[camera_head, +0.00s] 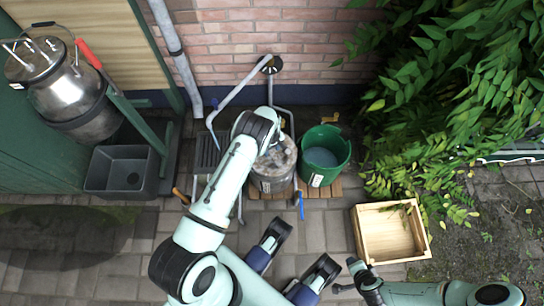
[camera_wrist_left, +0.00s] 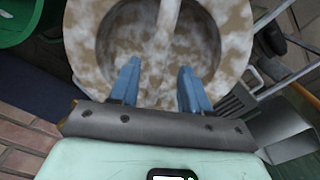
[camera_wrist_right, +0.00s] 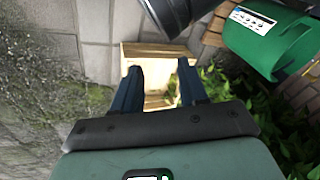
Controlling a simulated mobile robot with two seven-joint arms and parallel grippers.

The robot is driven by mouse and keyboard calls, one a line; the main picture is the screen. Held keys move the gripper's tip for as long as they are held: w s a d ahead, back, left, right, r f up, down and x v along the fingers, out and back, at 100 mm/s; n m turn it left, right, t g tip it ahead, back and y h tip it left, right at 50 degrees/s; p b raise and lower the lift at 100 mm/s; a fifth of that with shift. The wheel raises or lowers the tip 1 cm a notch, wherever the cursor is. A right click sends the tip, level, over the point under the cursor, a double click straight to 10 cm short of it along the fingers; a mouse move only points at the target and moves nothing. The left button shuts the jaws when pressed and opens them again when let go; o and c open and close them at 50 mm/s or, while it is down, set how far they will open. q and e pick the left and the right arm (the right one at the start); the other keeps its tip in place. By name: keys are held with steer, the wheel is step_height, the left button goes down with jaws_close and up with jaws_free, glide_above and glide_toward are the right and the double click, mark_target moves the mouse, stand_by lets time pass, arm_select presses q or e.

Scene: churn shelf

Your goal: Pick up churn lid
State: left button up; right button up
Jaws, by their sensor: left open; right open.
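The churn lid (camera_head: 280,158) is a round, mottled brown-and-white disc on top of a metal churn (camera_head: 272,184) on wooden slats. In the left wrist view the lid (camera_wrist_left: 145,48) has a raised rim, a recessed middle and a bar handle (camera_wrist_left: 168,18) across it. My left gripper (camera_wrist_left: 159,68) is open over the lid's near part, its fingers apart with the handle ahead between them. I cannot tell whether they touch the lid. In the head view my left wrist hides these fingers. My right gripper (camera_head: 346,276) is open and empty near the wooden crate, low in the head view.
A green bucket (camera_head: 338,170) stands right beside the churn. An empty wooden crate (camera_head: 366,232) sits on the paving at right, below leafy plants (camera_head: 450,100). A grey basin (camera_head: 122,172) and a shiny metal vessel (camera_head: 75,95) are at left. A brick wall (camera_head: 270,35) closes the back.

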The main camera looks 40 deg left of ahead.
mark_target(272, 152)
arm_select(q)
step_height(272, 152, down, 4)
steer(key=shift+w+f+b, duration=0.1)
steer(key=shift+f+b, duration=0.1)
steer(key=shift+b, duration=0.4)
jaws_close()
steer(key=shift+w+r, duration=0.1)
arm_select(e)
steer(key=s+f, duration=0.2)
steer(key=shift+s+d+f+g, duration=0.1)
steer(key=shift+d+f+g, duration=0.2)
steer(key=shift+f+g, duration=0.1)
arm_select(q)
steer(key=shift+r, duration=0.1)
arm_select(e)
steer(key=shift+r, duration=0.1)
arm_select(q)
steer(key=shift+r, duration=0.2)
step_height(272, 152, up, 6)
steer(key=shift+r+p, duration=0.2)
steer(key=shift+p, duration=0.9)
step_height(272, 152, up, 13)
steer(key=p, duration=0.3)
arm_select(e)
steer(key=s+a+r+y, duration=0.1)
steer(key=s+a+r, duration=0.2)
steer(key=r, duration=0.3)
steer(key=shift+s+a+r+g, duration=0.2)
steer(key=shift+a+r+g, duration=0.05)
steer(key=shift+r+g, duration=0.15)
